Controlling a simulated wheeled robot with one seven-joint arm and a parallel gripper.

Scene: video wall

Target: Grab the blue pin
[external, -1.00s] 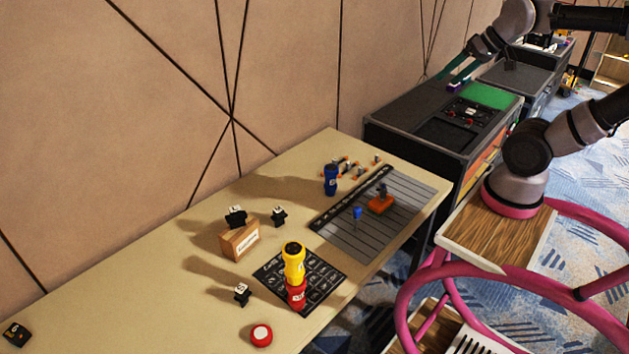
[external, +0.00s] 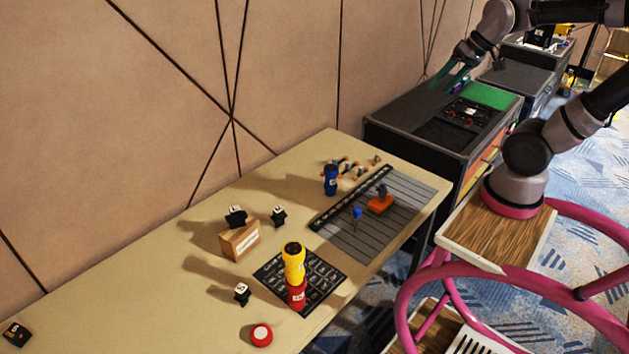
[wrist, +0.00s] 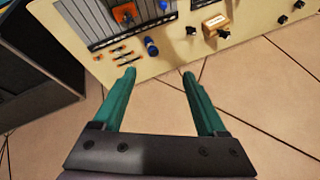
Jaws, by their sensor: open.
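The blue pin (external: 357,213) is a small, thin piece with a blue top, standing on the grey striped board (external: 350,245). In the wrist view a small blue spot at the top edge looks like the pin (wrist: 163,5). My gripper (external: 447,82), with teal fingers, is open and empty, over the dark cabinet beyond the table's far end, well away from the pin. In the wrist view my open fingers (wrist: 159,74) point toward the table edge.
A dark blue canister (external: 331,180) and several small orange-and-grey pieces (external: 357,171) stand near the board. An orange block (external: 380,204) with a dark upright sits on it. A yellow-on-red stack (external: 295,275) stands on a black mat. The wall lies behind the table.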

